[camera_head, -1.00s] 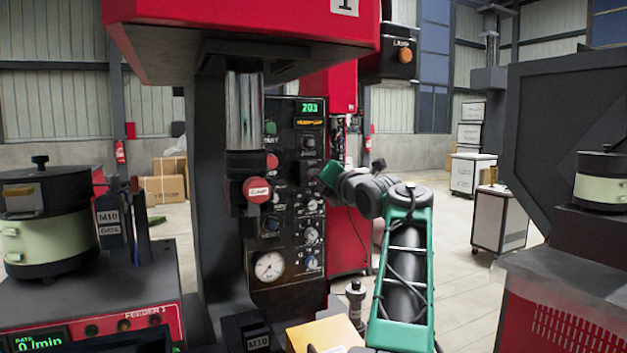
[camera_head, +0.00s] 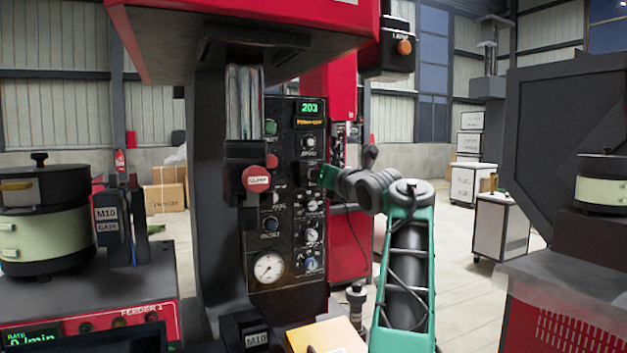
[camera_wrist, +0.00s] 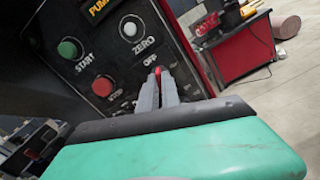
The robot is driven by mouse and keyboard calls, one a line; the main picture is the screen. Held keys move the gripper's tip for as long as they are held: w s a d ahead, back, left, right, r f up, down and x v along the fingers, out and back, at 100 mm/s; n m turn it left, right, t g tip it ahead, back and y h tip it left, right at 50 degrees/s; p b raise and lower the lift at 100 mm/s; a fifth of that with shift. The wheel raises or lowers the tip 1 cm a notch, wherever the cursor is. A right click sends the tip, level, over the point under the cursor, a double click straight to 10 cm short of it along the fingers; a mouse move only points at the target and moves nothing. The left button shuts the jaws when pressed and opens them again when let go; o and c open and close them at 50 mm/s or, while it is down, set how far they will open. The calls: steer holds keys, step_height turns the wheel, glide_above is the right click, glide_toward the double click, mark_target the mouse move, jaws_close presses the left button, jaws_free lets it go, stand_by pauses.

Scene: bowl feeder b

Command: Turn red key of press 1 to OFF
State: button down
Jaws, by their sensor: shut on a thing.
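Press 1 carries a dark control panel (camera_head: 295,235) with knobs, a gauge and a lit display reading 203. In the wrist view, the panel shows a green START button (camera_wrist: 69,48), a red STOP button (camera_wrist: 102,86) and a white ZERO knob (camera_wrist: 130,28). The red key (camera_wrist: 158,71) shows as a small red tip between my fingers, just beside the OFF label. My gripper (camera_wrist: 157,80) is shut on it; the fingers hide most of the key, so its angle cannot be told. In the head view my gripper (camera_head: 322,174) is at the panel's right side, partly hidden by my wrist.
A red clamp knob (camera_head: 257,179) sticks out left of the panel. Feeder 1 with its bowl (camera_head: 45,235) stands at left. An orange block (camera_head: 328,338) lies below the panel. Open floor with white cabinets (camera_head: 500,224) lies to the right.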

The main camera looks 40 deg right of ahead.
steer(key=shift+n, duration=0.6)
steer(key=shift+f, duration=0.1)
steer(key=shift+n+b, duration=0.95)
steer(key=shift+n, duration=0.95)
steer(key=c, duration=1.5)
jaws_free()
